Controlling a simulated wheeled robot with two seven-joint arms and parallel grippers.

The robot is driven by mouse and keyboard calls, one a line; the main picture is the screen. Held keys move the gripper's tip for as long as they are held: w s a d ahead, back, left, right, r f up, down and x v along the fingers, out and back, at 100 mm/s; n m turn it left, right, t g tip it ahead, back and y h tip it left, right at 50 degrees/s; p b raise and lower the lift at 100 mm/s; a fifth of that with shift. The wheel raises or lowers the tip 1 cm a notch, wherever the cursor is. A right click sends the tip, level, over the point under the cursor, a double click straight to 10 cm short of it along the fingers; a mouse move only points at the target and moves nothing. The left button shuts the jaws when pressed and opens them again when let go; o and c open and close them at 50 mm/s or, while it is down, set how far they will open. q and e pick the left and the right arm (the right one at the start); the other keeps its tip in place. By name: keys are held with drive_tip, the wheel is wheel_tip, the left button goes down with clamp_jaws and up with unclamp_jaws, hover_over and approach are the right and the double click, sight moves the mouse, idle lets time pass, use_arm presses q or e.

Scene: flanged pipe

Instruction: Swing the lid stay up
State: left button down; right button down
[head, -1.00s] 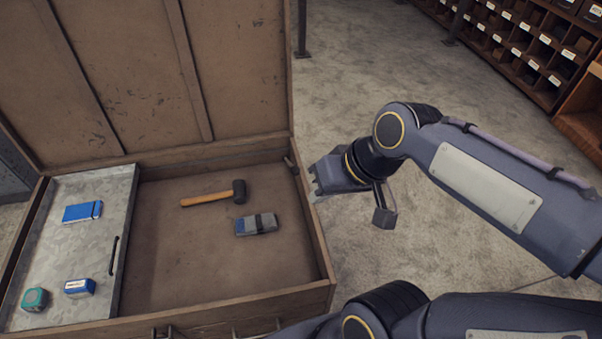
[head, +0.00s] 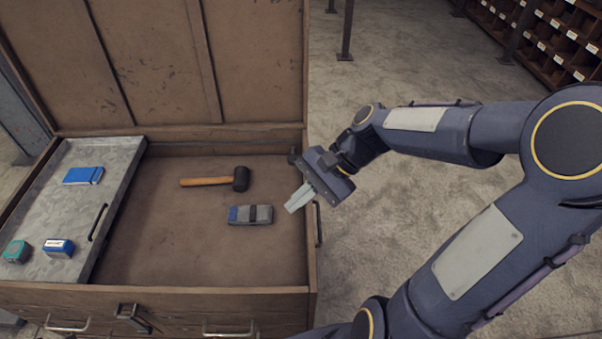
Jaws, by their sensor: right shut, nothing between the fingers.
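The wooden chest (head: 208,291) stands with its lid (head: 210,60) open and tilted back. A small dark piece (head: 292,157), which looks like the end of the lid stay, shows at the right wall near the back corner. The rest of the stay cannot be made out, partly because my right gripper is close by. My right gripper (head: 291,208) is shut and empty, its pale fingers pointing down-left over the chest's right wall, in front of the dark piece. I cannot tell whether it touches the wall. My left gripper is out of view.
A mallet (head: 240,179) and a grey-blue block (head: 250,214) lie on the chest floor. A grey tray (head: 75,215) at the left holds a blue box (head: 83,175), a blue-white box (head: 58,248) and a green item (head: 16,251). Open floor lies to the right.

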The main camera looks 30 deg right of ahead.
drive_tip(key=w+d+f+m+t+y+b, duration=0.2)
drive_tip(key=w+d+f+m+b, duration=0.1)
drive_tip(key=w+f+m, duration=0.1)
drive_tip(key=w+d+f+m+t+y+b, duration=0.3)
drive_tip(key=w+d+f+m, duration=0.1)
drive_tip(key=w+f+m, duration=0.1)
drive_tip(key=w+d+f+m+t+y+b, duration=0.2)
drive_tip(key=w+d+f+m+y+b, duration=0.1)
drive_tip(key=w+d+f+m+b, duration=0.1)
drive_tip(key=shift+w+d+f+m+t, duration=0.15)
drive_tip(key=shift+w+f+m, duration=0.1)
drive_tip(key=shift+f+m, duration=0.55)
drive_tip(key=shift+w+a+f+m+t, duration=0.1)
drive_tip(key=shift+w+f+m+t, duration=0.1)
drive_tip(key=shift+f+m, duration=0.55)
drive_tip(key=w+d+f+m+t+b, duration=0.1)
drive_tip(key=d+f+m+t+b, duration=0.1)
drive_tip(key=d+f+m+t, duration=0.4)
drive_tip(key=d+r+x, duration=0.1)
drive_tip(key=r+x, duration=0.1)
drive_tip(key=x, duration=0.8)
drive_tip(key=shift+w, duration=0.25)
drive_tip(key=shift+r, duration=0.1)
